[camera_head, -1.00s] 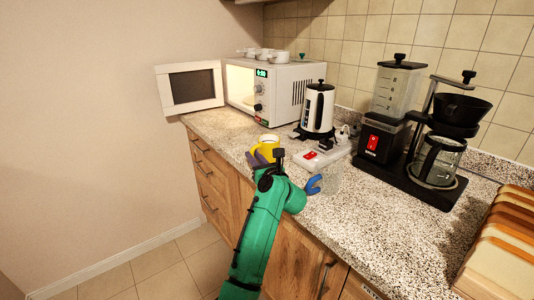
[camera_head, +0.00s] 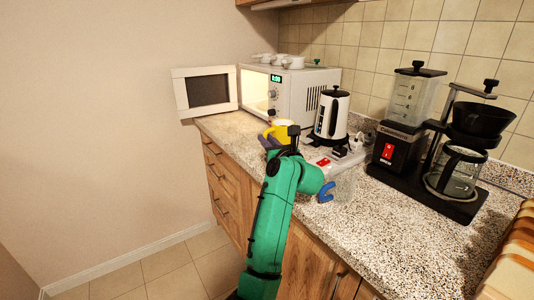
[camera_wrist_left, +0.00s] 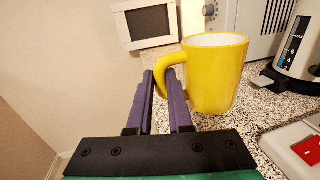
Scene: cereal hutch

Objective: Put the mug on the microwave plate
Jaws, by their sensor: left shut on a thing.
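The yellow mug (camera_wrist_left: 212,78) is upright with a white inside, and its handle is between the purple fingers of my left gripper (camera_wrist_left: 163,75). In the head view the mug (camera_head: 280,127) shows just past the gripper (camera_head: 268,140), partly hidden by my arm. The gripper is shut on the handle, and the mug appears held above the counter. The white microwave (camera_head: 296,95) stands at the back with its door (camera_head: 205,91) swung open to the left. Its inside is lit; the plate is hard to make out in the opening. My right gripper is out of view.
A white kettle (camera_head: 332,115) stands right of the mug, near a power strip (camera_head: 333,161) with a red switch. A coffee maker (camera_head: 395,145) is further right. Small white cups (camera_head: 287,61) sit on the microwave. Counter (camera_head: 232,126) before the microwave is clear.

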